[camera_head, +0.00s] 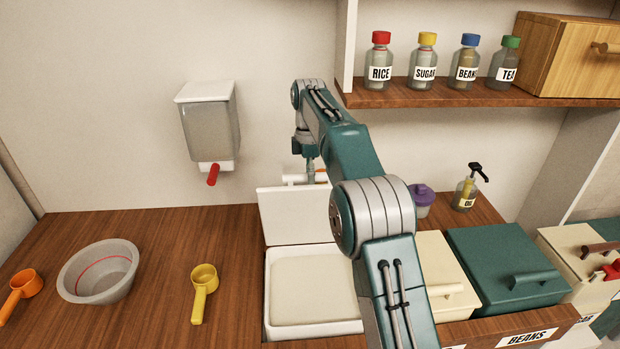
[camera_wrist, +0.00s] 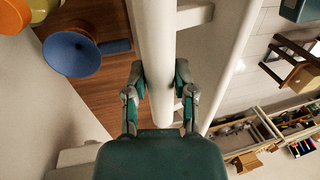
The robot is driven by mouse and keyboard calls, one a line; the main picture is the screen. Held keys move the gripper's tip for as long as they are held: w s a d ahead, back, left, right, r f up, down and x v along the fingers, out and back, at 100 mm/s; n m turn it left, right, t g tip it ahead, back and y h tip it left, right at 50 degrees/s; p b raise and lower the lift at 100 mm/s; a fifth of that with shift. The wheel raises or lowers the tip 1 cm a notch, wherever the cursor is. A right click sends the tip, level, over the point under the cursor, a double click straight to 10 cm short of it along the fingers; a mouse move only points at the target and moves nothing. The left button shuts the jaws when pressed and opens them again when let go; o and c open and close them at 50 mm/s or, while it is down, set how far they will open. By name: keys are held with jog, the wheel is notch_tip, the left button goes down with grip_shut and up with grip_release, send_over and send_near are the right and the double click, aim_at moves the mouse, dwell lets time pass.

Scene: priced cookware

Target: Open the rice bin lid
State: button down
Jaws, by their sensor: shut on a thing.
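The leftmost bin (camera_head: 268,306) in the counter row is white and open, with pale contents that look like rice; its label is not in view. Its white lid (camera_head: 290,222) stands tilted up at the bin's back edge. My gripper (camera_head: 310,172) is behind the raised lid, by its top edge, at the white lid handle (camera_head: 292,179). In the wrist view, my gripper (camera_wrist: 160,74) has its fingers on both sides of the long white handle bar (camera_wrist: 154,50) and is shut on it. My arm covers the right part of the lid and bin.
A cream bin (camera_head: 434,254) and a teal bin (camera_head: 497,259) stand closed on the right. A bowl (camera_head: 99,274), a yellow scoop (camera_head: 204,281) and an orange scoop (camera_head: 20,288) lie left. A dispenser (camera_head: 209,128) hangs on the wall. A blue scoop (camera_wrist: 70,55) is near my gripper.

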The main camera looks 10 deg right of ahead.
jog(key=shift+c, duration=2.2)
grip_release()
jog(key=shift+s, duration=0.1)
